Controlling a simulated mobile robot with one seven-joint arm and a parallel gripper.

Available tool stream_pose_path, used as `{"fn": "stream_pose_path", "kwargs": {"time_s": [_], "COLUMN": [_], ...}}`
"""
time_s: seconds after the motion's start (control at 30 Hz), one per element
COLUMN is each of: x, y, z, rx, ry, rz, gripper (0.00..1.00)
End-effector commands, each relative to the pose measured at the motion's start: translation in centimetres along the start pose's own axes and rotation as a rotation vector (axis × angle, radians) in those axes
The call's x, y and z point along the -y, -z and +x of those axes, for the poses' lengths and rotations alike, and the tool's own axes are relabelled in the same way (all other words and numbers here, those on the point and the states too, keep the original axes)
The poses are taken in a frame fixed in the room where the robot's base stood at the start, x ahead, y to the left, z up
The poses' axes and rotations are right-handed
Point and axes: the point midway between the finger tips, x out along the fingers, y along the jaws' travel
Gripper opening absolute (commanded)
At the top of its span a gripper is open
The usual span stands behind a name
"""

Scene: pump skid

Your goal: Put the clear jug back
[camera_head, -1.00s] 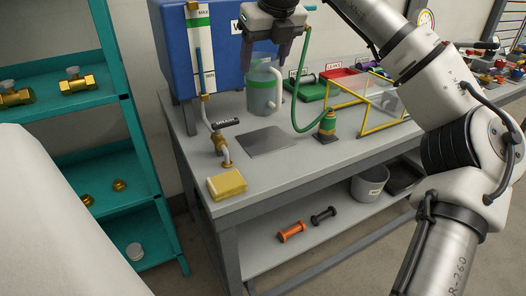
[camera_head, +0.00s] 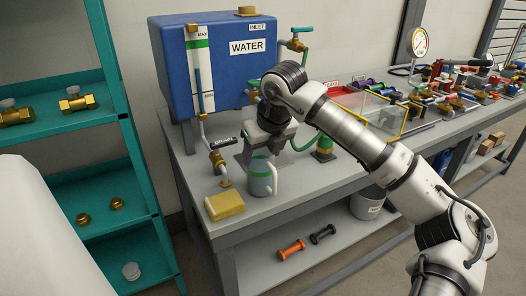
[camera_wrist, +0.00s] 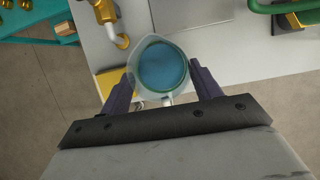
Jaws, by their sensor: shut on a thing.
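The clear jug (camera_head: 260,178) has a green band, a pale handle on its right and blue water inside. My gripper (camera_head: 264,158) is shut on it and holds it upright near the bench's front edge, right of the yellow sponge (camera_head: 225,205). I cannot tell whether its base touches the bench. In the wrist view the jug (camera_wrist: 163,66) sits between the two dark fingers of my gripper (camera_wrist: 163,82), its open top showing the water.
The blue water tank (camera_head: 215,65) stands at the back, with a brass tap (camera_head: 217,160) in front. A green-and-brass fitting (camera_head: 324,148), a yellow frame (camera_head: 405,120) and a red tray (camera_head: 350,98) are to the right. A teal shelf (camera_head: 95,120) stands left.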

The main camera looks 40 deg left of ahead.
Motion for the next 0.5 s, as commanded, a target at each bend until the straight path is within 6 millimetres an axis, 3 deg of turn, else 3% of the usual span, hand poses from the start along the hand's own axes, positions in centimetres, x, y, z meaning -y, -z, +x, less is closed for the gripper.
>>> {"fn": "stream_pose_path", "kwargs": {"time_s": [0.37, 0.4, 0.5], "x": [0.04, 0.04, 0.03], "y": [0.24, 0.23, 0.21], "z": [0.59, 0.55, 0.50], "rx": [0.002, 0.001, 0.001], "ry": [0.002, 0.002, 0.001], "rz": [0.000, 0.000, 0.000], "gripper": [0.07, 0.66, 0.79]}}
